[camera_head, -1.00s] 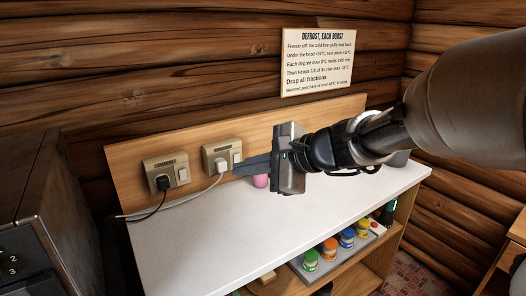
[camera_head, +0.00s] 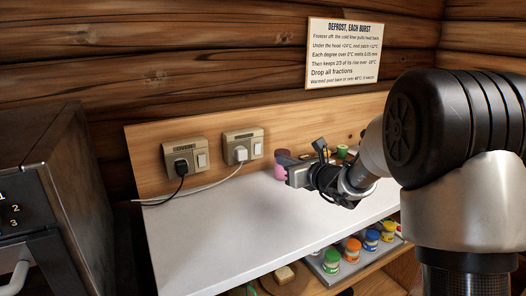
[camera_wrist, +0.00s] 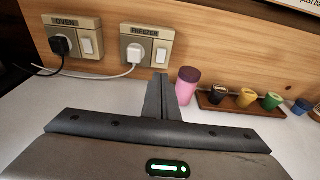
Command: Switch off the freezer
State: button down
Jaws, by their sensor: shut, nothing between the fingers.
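The freezer socket (camera_wrist: 145,46) is a beige wall plate labelled FREEZER, with a white plug in it and a white rocker switch (camera_wrist: 161,55) on its right. It also shows in the head view (camera_head: 243,146), right of the oven socket. I cannot clearly tell which way the rocker is pressed. My gripper (camera_wrist: 164,79) is shut and empty. In the wrist view its fingertips appear just below the freezer switch; in the head view the gripper body is to the right of the socket, over the counter, apart from the switch.
The oven socket (camera_wrist: 71,41) with a black plug is just left. A pink cup (camera_wrist: 187,87) stands close right of my fingers, beside a wooden tray (camera_wrist: 240,107) of small pots. The white counter (camera_head: 210,235) is clear in front. A dark oven (camera_head: 45,190) stands left.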

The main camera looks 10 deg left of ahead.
send_near(258, 146)
jog(key=x, duration=0.5)
jog(key=shift+a+f, duration=0.1)
jog(key=shift+f, duration=0.3)
jog(key=shift+w+a, duration=0.25)
jog(key=shift+w, duration=0.2)
jog(key=shift+w+a, duration=0.1)
jog(key=shift+w, duration=0.05)
jog(key=shift+w+a+r, duration=0.1)
jog(key=shift+r, duration=0.1)
